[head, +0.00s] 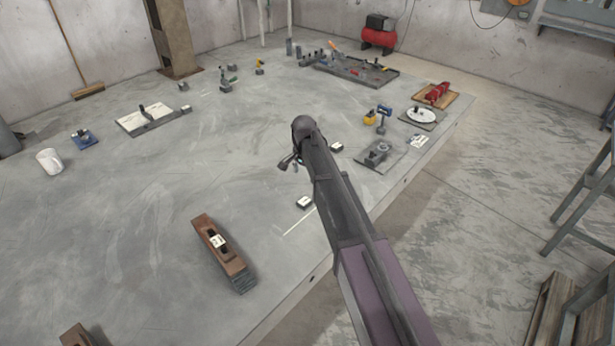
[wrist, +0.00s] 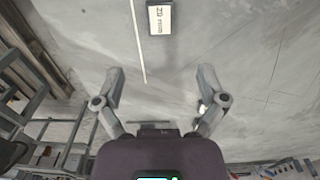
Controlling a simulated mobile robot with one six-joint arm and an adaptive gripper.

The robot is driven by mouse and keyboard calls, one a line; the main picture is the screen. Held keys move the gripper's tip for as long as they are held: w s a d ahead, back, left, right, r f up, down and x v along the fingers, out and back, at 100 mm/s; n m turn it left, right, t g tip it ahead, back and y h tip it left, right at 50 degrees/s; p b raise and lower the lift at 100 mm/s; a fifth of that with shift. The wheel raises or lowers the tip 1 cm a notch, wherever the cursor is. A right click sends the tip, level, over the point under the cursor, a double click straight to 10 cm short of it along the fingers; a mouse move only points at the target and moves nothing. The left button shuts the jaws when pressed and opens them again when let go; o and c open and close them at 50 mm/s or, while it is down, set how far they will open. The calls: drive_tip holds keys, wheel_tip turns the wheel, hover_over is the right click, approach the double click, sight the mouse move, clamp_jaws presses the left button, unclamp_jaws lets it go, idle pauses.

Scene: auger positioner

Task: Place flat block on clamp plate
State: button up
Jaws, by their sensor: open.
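A small flat block with a white, marked top (head: 304,203) lies on the grey table near its front edge, below my arm. A similar marked block shows at the top of the wrist view (wrist: 160,19), beside a white line. A second small white-topped block (head: 336,147) lies just right of my arm. A grey plate with raised fittings (head: 376,154) sits near the right table edge; I cannot tell if it is the clamp plate. My gripper (head: 289,162) is open above the table, with empty space between its fingers (wrist: 160,85), apart from the blocks.
The table's left middle is clear.

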drive_tip(key=s+d+n, duration=0.7)
drive_tip(key=s+d, duration=1.6)
drive_tip(key=s, duration=0.3)
drive_tip(key=shift+d+n, duration=0.2)
drive_tip(key=shift+n, duration=0.1)
drive_tip(key=shift+w, duration=0.1)
